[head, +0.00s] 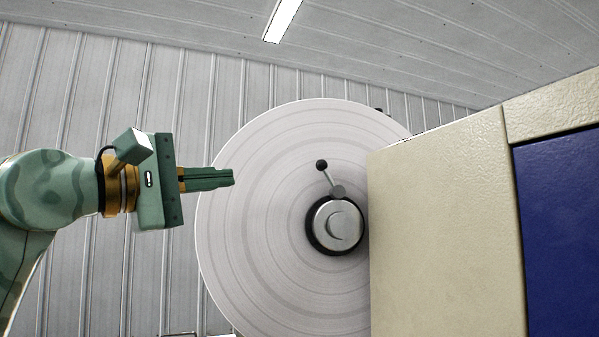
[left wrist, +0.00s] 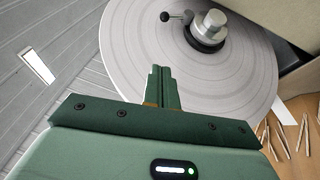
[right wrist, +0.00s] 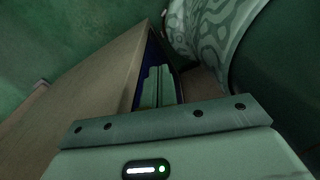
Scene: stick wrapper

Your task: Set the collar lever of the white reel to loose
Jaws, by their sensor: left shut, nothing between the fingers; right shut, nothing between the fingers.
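The white reel (head: 260,250) is a large upright disc in the middle of the head view, and it fills the upper part of the left wrist view (left wrist: 135,45). Its silver hub collar (head: 338,224) carries a lever with a black ball knob (head: 321,165), which points up and slightly left in the head view. In the left wrist view the knob (left wrist: 165,16) lies left of the collar (left wrist: 211,24). My left gripper (head: 232,177) is shut and empty, left of the lever and apart from it. My right gripper (right wrist: 158,75) is shut and empty, seen only in its own wrist view.
A cream cabinet (head: 440,230) with a dark blue panel (head: 560,230) stands right of the collar and hides the reel's right side. Several thin wooden sticks (left wrist: 283,137) lie at the right of the left wrist view. The space between my left gripper and the lever looks clear.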

